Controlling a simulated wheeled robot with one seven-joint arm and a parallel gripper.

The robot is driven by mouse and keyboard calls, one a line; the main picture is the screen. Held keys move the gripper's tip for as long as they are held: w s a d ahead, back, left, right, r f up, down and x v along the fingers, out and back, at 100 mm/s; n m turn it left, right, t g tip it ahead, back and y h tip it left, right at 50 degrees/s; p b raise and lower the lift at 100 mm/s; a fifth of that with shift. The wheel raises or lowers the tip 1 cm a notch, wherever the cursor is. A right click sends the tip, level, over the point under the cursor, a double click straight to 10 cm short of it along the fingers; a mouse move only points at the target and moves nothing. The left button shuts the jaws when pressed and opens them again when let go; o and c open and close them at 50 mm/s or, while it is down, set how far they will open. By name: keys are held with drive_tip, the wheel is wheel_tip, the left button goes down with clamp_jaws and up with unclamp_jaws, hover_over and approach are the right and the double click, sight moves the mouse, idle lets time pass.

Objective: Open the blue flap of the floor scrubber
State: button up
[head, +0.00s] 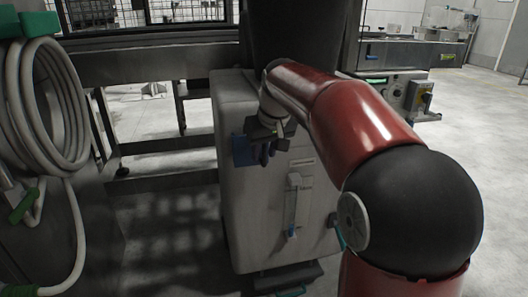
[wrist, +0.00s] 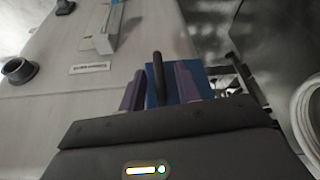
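The floor scrubber (head: 250,215) is a pale grey upright body in the middle of the head view. It also fills the left of the wrist view (wrist: 90,100). Its blue flap (head: 240,152) is on the upper left of the near face and shows between and behind the fingers in the wrist view (wrist: 206,86). My gripper (head: 264,152) is right at the flap. In the wrist view its two purple fingers (wrist: 158,88) stand apart, with a thin dark bar between them. Gaps show on both sides of the bar. My gripper hides part of the flap.
A clear gauge with a blue valve (head: 293,205) is on the scrubber's face, right of the flap. A round dark port (wrist: 18,70) sticks out of it. A coiled white hose (head: 45,110) hangs at the left. Open floor lies at the right.

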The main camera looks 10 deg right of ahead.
drive_tip(key=shift+w+f, duration=0.1)
drive_tip(key=shift+f, duration=0.1)
drive_tip(key=shift+c, duration=0.2)
clamp_jaws()
drive_tip(key=shift+a, duration=0.1)
